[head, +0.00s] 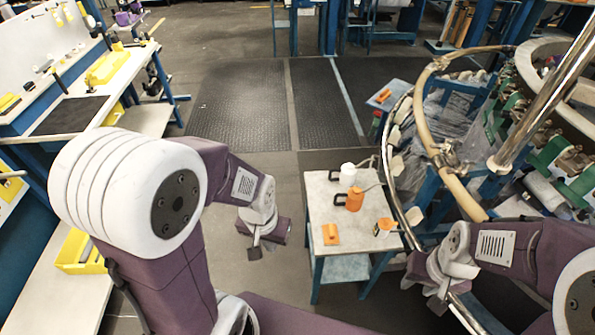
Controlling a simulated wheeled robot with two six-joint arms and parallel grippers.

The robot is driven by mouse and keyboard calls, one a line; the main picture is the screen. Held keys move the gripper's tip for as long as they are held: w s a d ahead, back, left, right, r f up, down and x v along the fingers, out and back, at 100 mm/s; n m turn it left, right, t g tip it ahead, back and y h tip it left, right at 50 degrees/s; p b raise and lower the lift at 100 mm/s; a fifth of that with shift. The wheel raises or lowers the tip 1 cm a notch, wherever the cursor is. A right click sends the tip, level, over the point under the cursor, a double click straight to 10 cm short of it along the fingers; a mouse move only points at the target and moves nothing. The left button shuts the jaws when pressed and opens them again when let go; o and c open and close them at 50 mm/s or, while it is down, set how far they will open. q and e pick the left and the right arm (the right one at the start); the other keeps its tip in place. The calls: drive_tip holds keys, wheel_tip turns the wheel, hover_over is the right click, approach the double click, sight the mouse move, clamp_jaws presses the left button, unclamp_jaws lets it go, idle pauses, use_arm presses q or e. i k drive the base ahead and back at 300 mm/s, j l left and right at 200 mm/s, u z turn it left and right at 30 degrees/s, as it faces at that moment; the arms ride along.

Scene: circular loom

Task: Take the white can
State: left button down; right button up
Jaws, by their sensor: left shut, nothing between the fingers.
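The white can (347,174) stands upright near the back edge of a small pale-topped table (325,215). An orange can (354,199) stands just in front of it and slightly right, close to its lower part. My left gripper (254,251) hangs to the left of the table, apart from both cans. It is shut and empty. My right gripper (440,300) is at the lower right, beyond the table's front right corner and away from the cans. Its fingers are too unclear to tell open from shut.
A flat orange item (331,234) lies at the table's front left, and a small orange and white item (385,226) at its right edge. The circular loom's curved rail (440,155) rises close to the table's right side. A workbench with yellow bins (80,252) is at left.

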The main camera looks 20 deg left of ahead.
sight(348, 171)
drive_tip(key=u, duration=0.1)
drive_tip(key=i+j+u, duration=0.2)
drive_tip(key=i+j, duration=0.15)
drive_tip(key=j, duration=0.2)
drive_tip(key=i+j+u, duration=0.15)
drive_tip(key=i+j, duration=0.25)
drive_tip(key=i+j+u, duration=0.1)
drive_tip(key=i, duration=0.25)
